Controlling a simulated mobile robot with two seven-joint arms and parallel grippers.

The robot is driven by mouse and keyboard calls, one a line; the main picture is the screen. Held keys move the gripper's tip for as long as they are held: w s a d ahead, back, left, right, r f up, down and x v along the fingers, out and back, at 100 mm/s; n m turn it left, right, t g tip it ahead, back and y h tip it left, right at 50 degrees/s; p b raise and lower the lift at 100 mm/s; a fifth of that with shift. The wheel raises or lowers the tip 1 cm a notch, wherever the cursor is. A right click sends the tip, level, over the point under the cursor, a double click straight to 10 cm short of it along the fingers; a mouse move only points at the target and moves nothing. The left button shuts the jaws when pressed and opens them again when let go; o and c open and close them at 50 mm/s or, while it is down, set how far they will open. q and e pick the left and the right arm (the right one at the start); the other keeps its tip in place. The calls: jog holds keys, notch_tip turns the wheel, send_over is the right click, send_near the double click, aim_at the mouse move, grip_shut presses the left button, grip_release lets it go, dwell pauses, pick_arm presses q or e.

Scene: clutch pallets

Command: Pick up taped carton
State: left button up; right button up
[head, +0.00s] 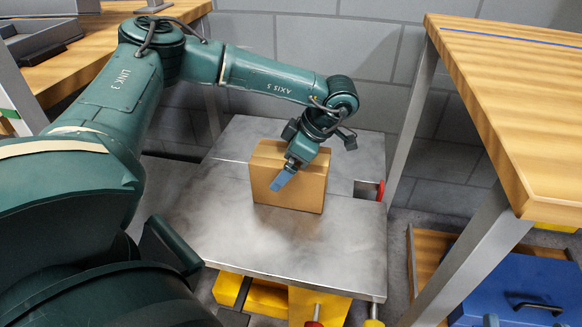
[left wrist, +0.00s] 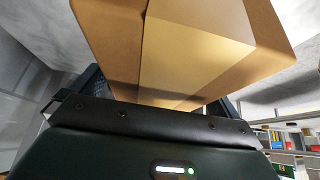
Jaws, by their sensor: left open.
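The taped carton (head: 302,192) is a brown box standing upright on a grey metal plate (head: 230,225). My left gripper (head: 316,160) is at the carton's upper part, pointing down, with its jaws open. One blue-grey finger lies across the carton's near face; the other dark finger shows past its upper right. In the left wrist view the carton (left wrist: 110,35) fills the space just ahead of the palm, with a paler tape band (left wrist: 195,50) down its middle. The fingers are partly hidden behind it there. Whether they touch the carton cannot be told. My right gripper is not in view.
A wooden-topped table (head: 510,100) with metal legs stands close on the right. Another wooden bench (head: 110,45) is at the upper left. A blue case (head: 520,285) sits low at the right. A grey block wall (head: 300,45) is behind. The plate is bare around the carton.

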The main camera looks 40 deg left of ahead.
pick_arm(q)
jog(key=shift+f, duration=0.25)
dwell(0.4)
jog(key=shift+c, duration=0.6)
jog(key=c, duration=1.2)
jog(key=shift+o, duration=0.2)
jog(key=shift+r, duration=0.1)
